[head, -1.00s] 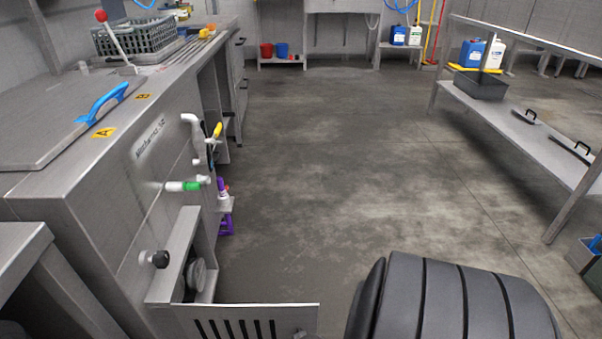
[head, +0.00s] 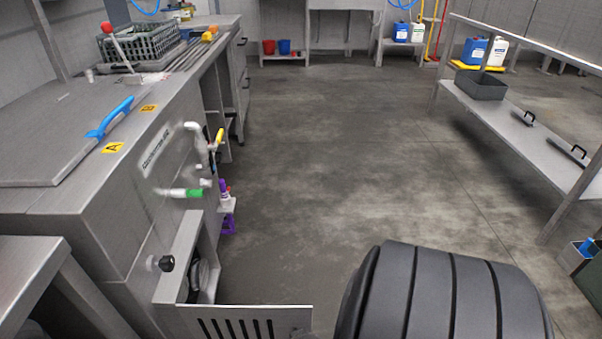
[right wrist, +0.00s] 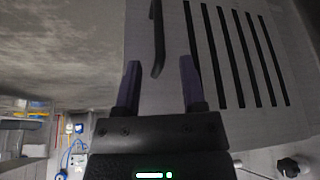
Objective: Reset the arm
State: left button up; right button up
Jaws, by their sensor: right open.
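My right gripper (right wrist: 160,92) shows in the right wrist view with its two dark fingers apart and nothing between them. Just beyond the fingertips is a slotted grey panel (right wrist: 180,25) with a black bar handle (right wrist: 157,38). The handle lies in line with the gap between the fingers; I cannot tell whether they touch it. In the head view the slotted panel (head: 290,317) stands at the bottom, in front of the steel machine. A large black ribbed part of my right arm fills the lower right. My left gripper is not in view.
The steel washing machine (head: 110,220) with a blue handle (head: 110,118) on its lid fills the left. A black knob (head: 167,263) is low on its front. A steel shelf (head: 530,135) with a dark tray (head: 481,85) stands at right. The floor between is clear.

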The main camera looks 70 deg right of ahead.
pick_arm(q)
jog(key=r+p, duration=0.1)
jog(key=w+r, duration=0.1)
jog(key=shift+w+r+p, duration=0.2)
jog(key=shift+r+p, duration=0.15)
pick_arm(e)
jog(key=v, duration=0.3)
jog(key=shift+r, duration=0.15)
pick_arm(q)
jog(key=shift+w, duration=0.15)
pick_arm(e)
jog(key=shift+s+a, duration=0.1)
